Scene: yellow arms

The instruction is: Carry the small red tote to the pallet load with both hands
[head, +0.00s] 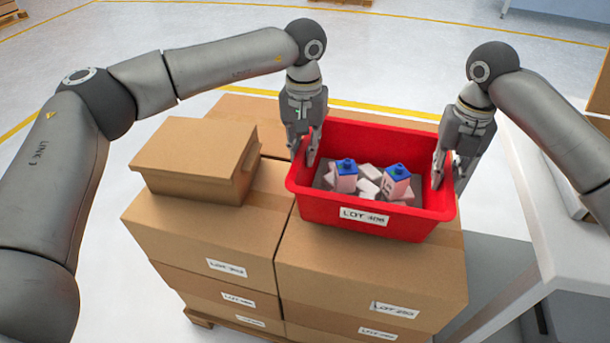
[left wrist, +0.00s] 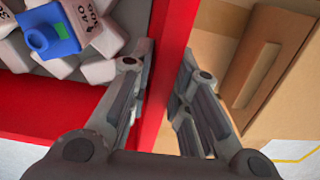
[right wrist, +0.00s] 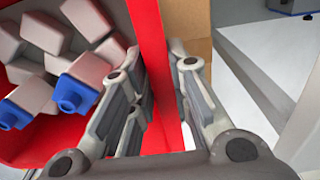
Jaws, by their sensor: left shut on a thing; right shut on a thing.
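The small red tote (head: 375,216) is over the top of the front right box of the pallet load (head: 370,270). I cannot tell whether it rests on the cardboard or hangs just above it. It holds several pale blocks and bottles with blue caps (head: 347,172). My left gripper (head: 303,150) is shut on the tote's left wall, one finger inside and one outside, as the left wrist view (left wrist: 168,95) shows. My right gripper (head: 449,170) is shut on the right wall in the same way, also seen in the right wrist view (right wrist: 160,95).
A closed carton (head: 190,165) sits on the left stack, left of the tote. A white table (head: 540,215) stands close on the right, beside my right arm. The wooden pallet (head: 200,318) shows below the boxes. Yellow lines mark the open floor behind.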

